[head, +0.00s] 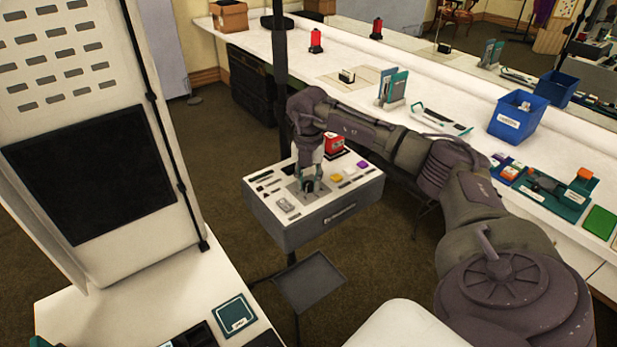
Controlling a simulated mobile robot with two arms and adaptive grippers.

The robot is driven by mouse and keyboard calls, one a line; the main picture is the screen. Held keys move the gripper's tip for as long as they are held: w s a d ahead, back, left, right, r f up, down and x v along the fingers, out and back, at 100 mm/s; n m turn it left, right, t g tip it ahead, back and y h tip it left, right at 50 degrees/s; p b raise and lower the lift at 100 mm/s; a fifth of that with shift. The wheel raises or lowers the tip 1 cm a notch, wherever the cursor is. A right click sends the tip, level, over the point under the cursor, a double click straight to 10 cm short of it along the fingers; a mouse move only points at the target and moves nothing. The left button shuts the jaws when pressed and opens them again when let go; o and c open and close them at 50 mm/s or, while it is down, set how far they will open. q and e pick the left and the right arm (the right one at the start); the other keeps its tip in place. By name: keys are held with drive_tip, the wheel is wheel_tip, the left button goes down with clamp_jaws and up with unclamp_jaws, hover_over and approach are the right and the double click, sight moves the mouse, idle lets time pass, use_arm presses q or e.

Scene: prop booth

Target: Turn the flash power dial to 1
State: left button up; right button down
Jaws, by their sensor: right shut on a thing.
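The flash power pack is a grey box (325,222) with a light top panel, mounted on a stand in the middle of the head view. The dark dial (309,185) sits near the middle of that panel, inside a grey square with marks around it. My right gripper (309,180) points down over the panel and is shut on the dial. The fingers and wrist hide much of the dial, and I cannot read which number it points to. My left gripper is not in view.
The panel also carries a yellow button (336,178), a purple button (362,164) and a red block (333,143). A dark tray (309,282) hangs below. A long white counter (360,50) with a blue bin (517,120) runs behind. A white panel stands at left.

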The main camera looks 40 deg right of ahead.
sight(308, 183)
drive_tip(key=m, duration=0.4)
drive_tip(key=shift+w+r+m+p, duration=0.1)
drive_tip(key=shift+r+m+p, duration=0.05)
drive_tip(key=shift+m+p, duration=0.6)
drive_tip(key=shift+m, duration=1.35)
drive_tip(key=c, duration=0.8)
unclamp_jaws()
drive_tip(key=shift+c, duration=0.2)
wheel_tip(308, 183, up, 12)
drive_tip(key=shift+f, duration=0.2)
